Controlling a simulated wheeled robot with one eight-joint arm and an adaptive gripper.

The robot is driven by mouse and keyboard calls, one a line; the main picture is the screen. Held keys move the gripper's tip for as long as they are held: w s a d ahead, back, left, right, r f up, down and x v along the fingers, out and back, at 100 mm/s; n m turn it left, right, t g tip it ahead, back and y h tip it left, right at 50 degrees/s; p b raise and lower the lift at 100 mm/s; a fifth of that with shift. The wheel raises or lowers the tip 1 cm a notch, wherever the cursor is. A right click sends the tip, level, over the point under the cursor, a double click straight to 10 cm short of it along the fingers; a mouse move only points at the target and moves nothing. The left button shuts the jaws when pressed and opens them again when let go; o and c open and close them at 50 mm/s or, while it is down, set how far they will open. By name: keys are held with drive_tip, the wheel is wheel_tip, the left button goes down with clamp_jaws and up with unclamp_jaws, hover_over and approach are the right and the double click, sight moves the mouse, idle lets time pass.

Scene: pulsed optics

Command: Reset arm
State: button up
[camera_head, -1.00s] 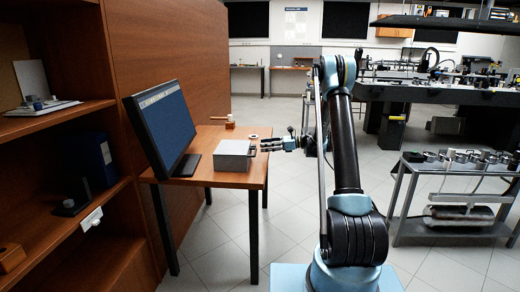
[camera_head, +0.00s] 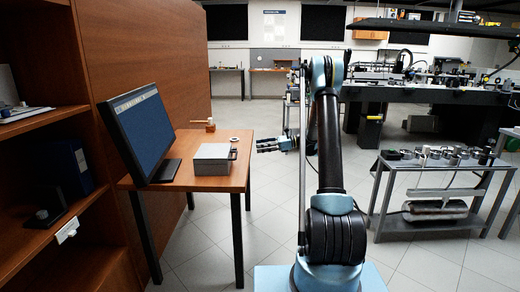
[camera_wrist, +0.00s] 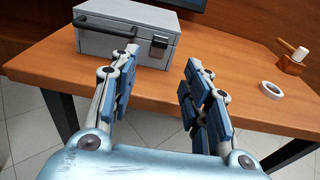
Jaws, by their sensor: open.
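My gripper (camera_head: 264,146) is open, with nothing between its fingers. In the head view it points left, just off the right edge of the wooden table (camera_head: 180,183). In the wrist view my gripper's two fingers (camera_wrist: 155,85) are spread apart, in front of the table's edge. A grey metal case (camera_head: 212,160) with a dark handle and latch stands shut on the table. In the wrist view the case (camera_wrist: 125,45) is beyond the left finger. Whether that finger touches it cannot be told, but a gap seems to show.
A monitor (camera_head: 143,130) stands left of the case. A white ring (camera_wrist: 271,90) and a wooden block with a white-headed tool (camera_wrist: 291,60) lie on the table. A metal cart (camera_head: 430,165) with several cylinders is at right. A wooden shelf (camera_head: 60,120) is at left. Tiled floor is open between.

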drive_tip(key=s+d+r+n+t+h, duration=0.1)
drive_tip(key=s+r+n+h, duration=0.35)
drive_tip(key=s, duration=0.85)
drive_tip(key=s+d+r+n+h, duration=0.1)
drive_tip(key=s+r+n+h, duration=0.35)
drive_tip(key=s, duration=0.85)
drive_tip(key=s+d+f+n+h, duration=0.2)
drive_tip(key=s+d+f+n, duration=0.1)
drive_tip(key=s, duration=0.6)
drive_tip(key=s+d+f+n+h, duration=0.3)
drive_tip(key=s+d, duration=0.3)
drive_tip(key=s, duration=0.2)
drive_tip(key=s+d+f+n+t+h, duration=0.1)
drive_tip(key=s+d+f+n+h, duration=0.1)
drive_tip(key=s, duration=0.7)
wheel_tip(320, 180, down, 4)
drive_tip(key=d+n, duration=0.1)
drive_tip(key=d, duration=0.1)
drive_tip(key=shift+s+d+r, duration=0.25)
drive_tip(key=shift+s+d, duration=0.05)
drive_tip(key=shift+d, duration=0.1)
drive_tip(key=shift+w+f, duration=0.2)
drive_tip(key=shift+w, duration=0.25)
